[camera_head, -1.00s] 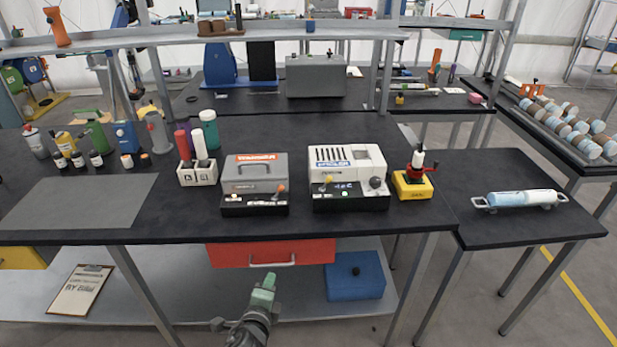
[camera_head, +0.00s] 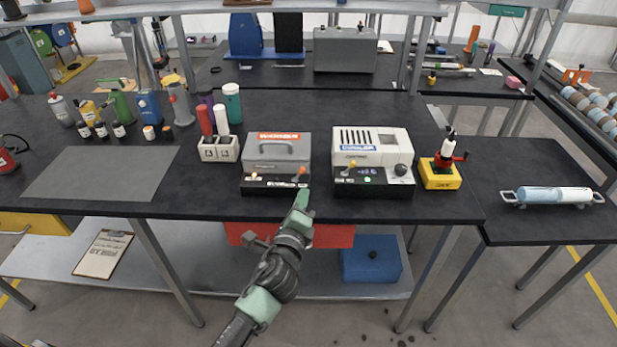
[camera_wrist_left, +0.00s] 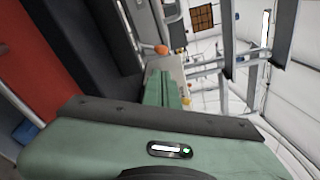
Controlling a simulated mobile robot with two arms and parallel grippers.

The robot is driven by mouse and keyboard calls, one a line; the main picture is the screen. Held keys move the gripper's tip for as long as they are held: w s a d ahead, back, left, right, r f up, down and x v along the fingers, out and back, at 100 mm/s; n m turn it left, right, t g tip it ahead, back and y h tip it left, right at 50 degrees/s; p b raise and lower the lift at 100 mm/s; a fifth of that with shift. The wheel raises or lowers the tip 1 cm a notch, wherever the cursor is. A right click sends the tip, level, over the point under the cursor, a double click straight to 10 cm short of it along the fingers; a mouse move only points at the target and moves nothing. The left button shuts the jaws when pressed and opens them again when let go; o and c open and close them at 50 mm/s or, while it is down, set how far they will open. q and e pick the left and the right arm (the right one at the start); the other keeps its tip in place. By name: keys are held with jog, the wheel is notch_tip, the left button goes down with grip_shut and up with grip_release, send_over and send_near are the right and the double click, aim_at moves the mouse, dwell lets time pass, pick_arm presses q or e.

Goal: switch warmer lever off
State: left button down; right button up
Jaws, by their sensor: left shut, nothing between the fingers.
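The warmer (camera_head: 278,147) is a grey box with an orange label and a handle, standing near the front edge of the black bench. Its lever (camera_head: 302,170) has an orange knob and sits at the right of the black front panel. A small light glows at the panel's left. My left gripper (camera_head: 302,199) is shut and empty, just in front of and below the lever, seemingly apart from it. In the left wrist view the green fingers (camera_wrist_left: 165,90) point toward the orange knob (camera_wrist_left: 161,50). My right gripper is not in view.
A white cooler (camera_head: 371,147) with a yellow-knobbed lever and green light stands right of the warmer. A yellow stand (camera_head: 440,176) is beyond it. A holder with tubes (camera_head: 218,151) is to the left. The grey mat (camera_head: 100,173) is bare. A red drawer (camera_head: 333,236) is under the bench.

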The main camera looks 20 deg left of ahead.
aim_at(303, 171)
pick_arm(q)
jog(key=w, duration=0.5)
jog(key=w+a, duration=0.1)
jog(key=w, duration=0.2)
jog(key=shift+f, duration=0.35)
jog(key=shift+a+r+n, duration=0.1)
jog(key=shift+r+n, duration=0.05)
jog(key=shift+n, duration=0.35)
jog(key=shift+b, duration=0.3)
jog(key=n+b, duration=0.1)
jog(key=a+n, duration=0.1)
jog(key=n, duration=0.1)
jog(key=n+t+b, duration=0.1)
jog(key=shift+s+a+r+b, duration=0.2)
jog(key=shift+s+r+b, duration=0.05)
jog(key=shift+r+b, duration=0.15)
jog(key=n, duration=0.1)
jog(key=a+n+b, duration=0.1)
jog(key=n, duration=0.1)
jog(key=n+b, duration=0.1)
jog(key=shift+s+a+r+n+t, duration=0.2)
jog(key=shift+a+n+t, duration=0.05)
jog(key=shift+n+t, duration=0.05)
jog(key=shift+r, duration=0.15)
